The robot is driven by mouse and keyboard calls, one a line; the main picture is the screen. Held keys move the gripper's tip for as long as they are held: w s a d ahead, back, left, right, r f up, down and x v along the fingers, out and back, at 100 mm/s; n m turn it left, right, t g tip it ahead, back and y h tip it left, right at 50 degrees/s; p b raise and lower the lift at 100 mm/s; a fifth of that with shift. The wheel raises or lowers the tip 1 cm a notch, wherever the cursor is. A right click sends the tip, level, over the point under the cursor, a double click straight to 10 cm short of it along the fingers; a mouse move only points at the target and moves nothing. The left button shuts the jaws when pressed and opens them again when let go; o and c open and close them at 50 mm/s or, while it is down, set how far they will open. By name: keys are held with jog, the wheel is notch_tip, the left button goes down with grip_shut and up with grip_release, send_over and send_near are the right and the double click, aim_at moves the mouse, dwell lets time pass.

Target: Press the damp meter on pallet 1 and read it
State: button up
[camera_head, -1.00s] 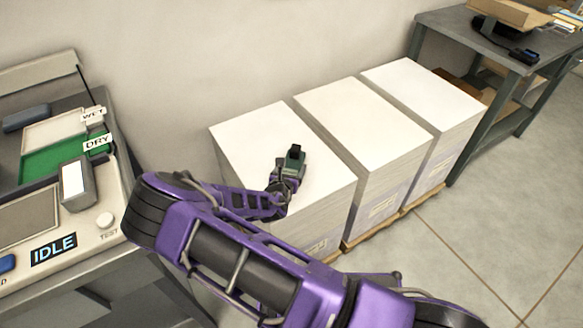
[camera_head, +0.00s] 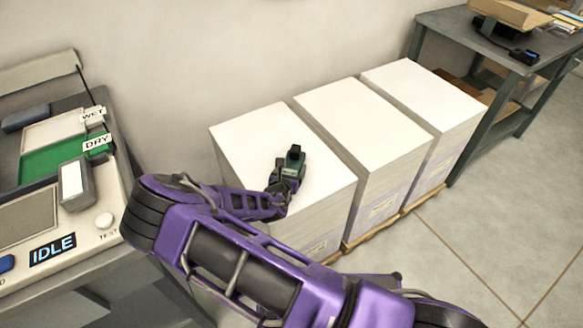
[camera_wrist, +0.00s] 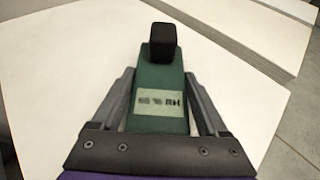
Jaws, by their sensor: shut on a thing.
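The damp meter (camera_wrist: 163,72) is a dark green, tapered body with a black block at its far end, seen in the wrist view. Its pale display shows dark characters with "% RH"; the digits look like 60 but are blurred. My gripper (camera_wrist: 160,88) is shut on the meter, one grey finger on each side. In the head view the meter (camera_head: 296,158) is over the white top of the left paper stack (camera_head: 250,135). I cannot tell whether its tip touches the paper. The pallet number is not readable.
Two more paper stacks stand to the right, the middle one (camera_head: 365,120) and the far one (camera_head: 425,90). A grey table (camera_head: 500,50) is at the back right. A console at left reads IDLE (camera_head: 52,249), with WET and DRY (camera_head: 97,144) labels above. Floor at right is clear.

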jog(key=shift+r+p, duration=1.85)
jog(key=shift+r, duration=1.6)
